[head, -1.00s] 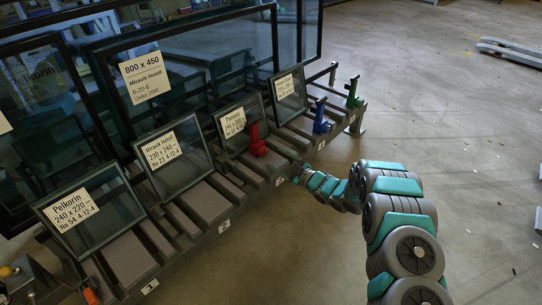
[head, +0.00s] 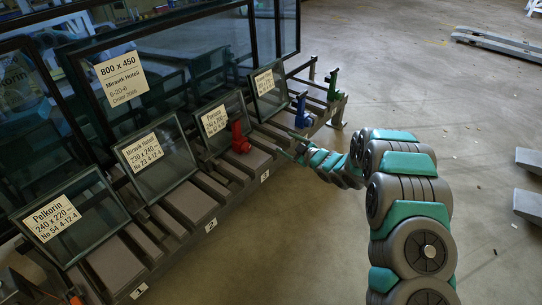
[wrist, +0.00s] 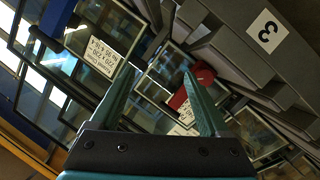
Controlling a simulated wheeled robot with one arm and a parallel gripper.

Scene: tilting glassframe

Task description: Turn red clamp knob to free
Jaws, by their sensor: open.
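The red clamp knob (head: 240,140) stands upright on the rack beside the third small glass pane (head: 222,118), above the rail marked 3. It also shows in the wrist view (wrist: 203,74), tilted, just beyond the right finger, which partly covers the area below it. My gripper (head: 287,152) is at the rack's front edge, to the right of the red knob and apart from it. In the wrist view my gripper (wrist: 158,76) is open, with two green fingers spread and nothing between them.
A blue clamp (head: 302,112) and a green clamp (head: 332,86) stand farther along the rack. Labelled panes, including a Pelkorin pane (head: 75,218), lean along it at left. Large framed glass (head: 190,60) rises behind. Open concrete floor (head: 490,120) lies to the right.

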